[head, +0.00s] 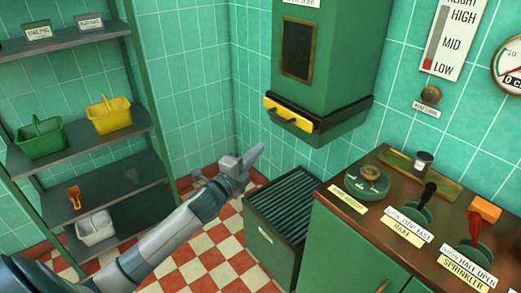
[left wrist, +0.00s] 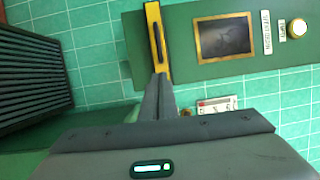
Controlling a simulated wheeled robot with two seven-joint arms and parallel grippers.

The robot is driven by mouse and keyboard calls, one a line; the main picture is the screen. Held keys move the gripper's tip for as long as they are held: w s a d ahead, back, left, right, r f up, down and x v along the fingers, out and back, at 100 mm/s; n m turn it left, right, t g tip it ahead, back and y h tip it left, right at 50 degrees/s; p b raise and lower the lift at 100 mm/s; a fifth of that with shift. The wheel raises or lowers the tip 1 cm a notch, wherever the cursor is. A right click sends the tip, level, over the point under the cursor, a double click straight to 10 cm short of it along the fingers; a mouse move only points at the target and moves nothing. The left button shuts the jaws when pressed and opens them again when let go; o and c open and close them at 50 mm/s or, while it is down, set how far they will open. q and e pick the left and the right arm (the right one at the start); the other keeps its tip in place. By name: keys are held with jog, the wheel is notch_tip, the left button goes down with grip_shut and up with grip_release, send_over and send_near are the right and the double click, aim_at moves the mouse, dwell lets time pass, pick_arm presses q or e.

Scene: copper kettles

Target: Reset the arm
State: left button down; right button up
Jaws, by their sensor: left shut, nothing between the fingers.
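My left arm (head: 185,218) reaches in from the lower left in the head view. Its gripper (head: 256,152) is shut and empty, held in the air in front of the tiled wall, left of the green wall cabinet. In the left wrist view the closed fingers (left wrist: 162,80) point toward the cabinet's yellow handle (left wrist: 154,40). They overlap its lower end in the picture, and I cannot tell how far apart they are. My right gripper is in neither view.
A green cabinet (head: 335,60) hangs above a slatted green bin (head: 285,205). A counter (head: 400,205) with levers and a dial is at right. Shelves (head: 75,150) with green, yellow and white baskets stand at left. Checkered floor (head: 200,260) shows between them.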

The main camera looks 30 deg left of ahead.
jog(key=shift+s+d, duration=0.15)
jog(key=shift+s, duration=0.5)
pick_arm(q)
jog(key=shift+f, duration=0.1)
